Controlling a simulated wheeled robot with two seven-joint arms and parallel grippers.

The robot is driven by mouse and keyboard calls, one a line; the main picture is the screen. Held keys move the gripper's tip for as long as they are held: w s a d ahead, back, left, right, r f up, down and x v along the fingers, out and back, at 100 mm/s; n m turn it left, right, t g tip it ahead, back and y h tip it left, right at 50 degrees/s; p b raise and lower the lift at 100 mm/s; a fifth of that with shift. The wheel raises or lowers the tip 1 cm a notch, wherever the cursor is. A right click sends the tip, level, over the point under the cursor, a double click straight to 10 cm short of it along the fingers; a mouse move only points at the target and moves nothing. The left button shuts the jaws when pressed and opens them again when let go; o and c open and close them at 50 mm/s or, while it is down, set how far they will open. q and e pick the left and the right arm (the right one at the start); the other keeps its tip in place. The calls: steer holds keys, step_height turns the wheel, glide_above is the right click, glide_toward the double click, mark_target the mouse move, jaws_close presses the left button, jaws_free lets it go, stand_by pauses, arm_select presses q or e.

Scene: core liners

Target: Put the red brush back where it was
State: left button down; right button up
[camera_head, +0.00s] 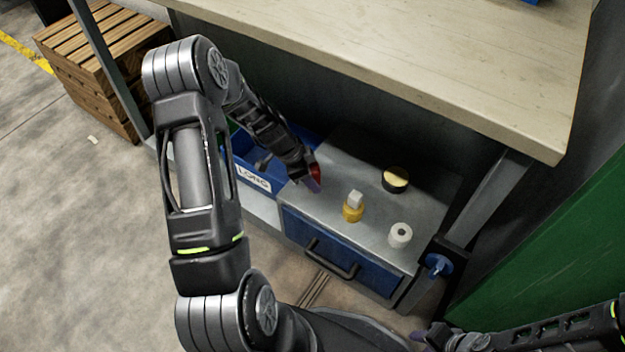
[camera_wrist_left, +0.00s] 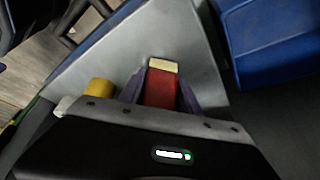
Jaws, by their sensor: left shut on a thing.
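The red brush (camera_head: 316,170) shows as a small red patch at the end of my left arm in the head view. In the left wrist view the red brush (camera_wrist_left: 161,92) has a red body and a cream end. My left gripper (camera_head: 313,182) is shut on it, with a purple finger on each side, over the left part of the grey metal top (camera_head: 335,218). Most of the brush is hidden in the head view, and I cannot tell whether it touches the top. My right gripper (camera_head: 425,338) is at the lower right edge, mostly cut off; its opening is unclear.
A yellow bottle with a white cap (camera_head: 353,210), a white roll (camera_head: 400,235) and a black-and-yellow roll (camera_head: 396,180) stand on the metal top. A blue bin labelled LONG (camera_head: 253,180) is at its left. The wooden tabletop (camera_head: 420,60) overhangs behind. A blue drawer (camera_head: 330,245) is below.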

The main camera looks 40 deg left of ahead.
arm_select(q)
steer(key=shift+f, duration=0.2)
steer(key=c, duration=0.9)
jaws_free()
steer(key=shift+o, duration=0.2)
steer(key=shift+r, duration=0.4)
steer(key=p+v, duration=0.3)
steer(key=v, duration=0.8)
steer(key=shift+s+r, duration=0.15)
steer(key=shift+r, duration=0.15)
